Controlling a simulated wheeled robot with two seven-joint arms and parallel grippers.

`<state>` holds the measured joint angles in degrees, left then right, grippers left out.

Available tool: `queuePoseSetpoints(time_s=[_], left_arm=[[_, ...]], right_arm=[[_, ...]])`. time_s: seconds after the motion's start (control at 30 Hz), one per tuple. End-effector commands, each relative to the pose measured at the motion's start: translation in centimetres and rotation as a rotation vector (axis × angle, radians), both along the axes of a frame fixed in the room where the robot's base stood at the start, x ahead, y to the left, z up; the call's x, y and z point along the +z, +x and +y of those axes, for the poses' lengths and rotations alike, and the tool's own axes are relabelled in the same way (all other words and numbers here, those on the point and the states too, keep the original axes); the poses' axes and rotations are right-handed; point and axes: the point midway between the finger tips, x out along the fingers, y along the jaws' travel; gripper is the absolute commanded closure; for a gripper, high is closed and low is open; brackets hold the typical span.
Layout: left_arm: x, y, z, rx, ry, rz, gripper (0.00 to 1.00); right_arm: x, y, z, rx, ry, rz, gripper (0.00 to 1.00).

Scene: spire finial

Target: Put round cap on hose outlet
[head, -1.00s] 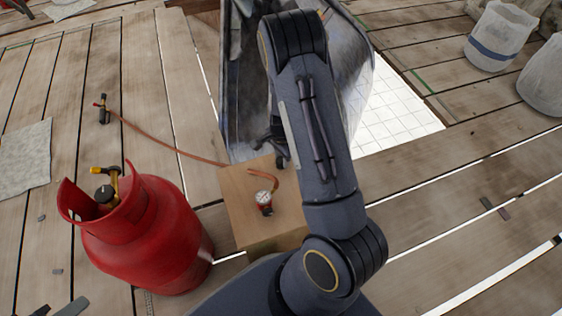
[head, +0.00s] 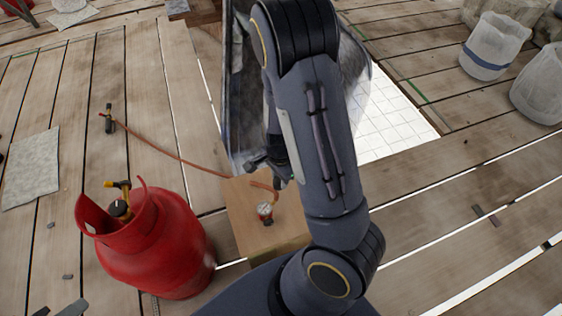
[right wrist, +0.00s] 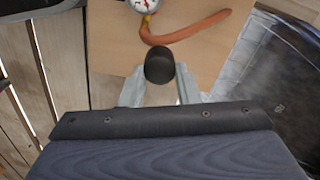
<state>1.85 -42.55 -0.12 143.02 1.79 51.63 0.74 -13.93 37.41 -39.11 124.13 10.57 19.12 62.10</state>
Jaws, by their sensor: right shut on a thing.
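My right gripper (right wrist: 159,90) is shut on a round black cap (right wrist: 159,66), held between its two pale fingertips. In the head view my right arm reaches over the wooden box, and the cap (head: 279,183) shows small and dark beside the fingers. An orange hose (right wrist: 190,30) curves over the box top, one end at a round gauge; the cap appears close to its bend. I cannot tell whether they touch. The hose (head: 165,150) also runs left across the planks in the head view. My left gripper is not in view.
The wooden box (head: 250,231) carries a white-faced gauge (head: 265,210). A red gas cylinder (head: 155,245) stands to its left. A torch (head: 108,118) lies on the planks. A grey sheet-like object lies behind my arm. White buckets (head: 492,50) stand at upper right; planks at right are mostly clear.

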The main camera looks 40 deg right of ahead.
Motion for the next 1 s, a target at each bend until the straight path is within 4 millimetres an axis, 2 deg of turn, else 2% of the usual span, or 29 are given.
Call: queuePoseSetpoints(time_s=[0.03,0.2,0.47,0.83,0.93,1.0], left_arm=[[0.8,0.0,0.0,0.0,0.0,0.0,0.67],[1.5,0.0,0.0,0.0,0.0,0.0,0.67],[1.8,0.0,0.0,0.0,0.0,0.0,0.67],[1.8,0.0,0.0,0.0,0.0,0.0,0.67],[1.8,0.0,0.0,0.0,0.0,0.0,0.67],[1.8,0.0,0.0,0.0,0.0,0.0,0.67]], right_arm=[[0.9,-0.8,0.8,0.003,0.002,0.001,0.91],[1.7,-2.4,2.3,0.0,0.001,0.0,0.91],[2.0,-3.3,3.0,-0.001,0.0,-0.001,0.91],[2.0,-3.2,3.0,0.008,0.0,-0.002,0.91],[2.4,-2.1,3.5,0.088,-0.001,-0.005,0.91],[3.2,-0.5,4.0,0.208,-0.002,-0.008,0.91]])
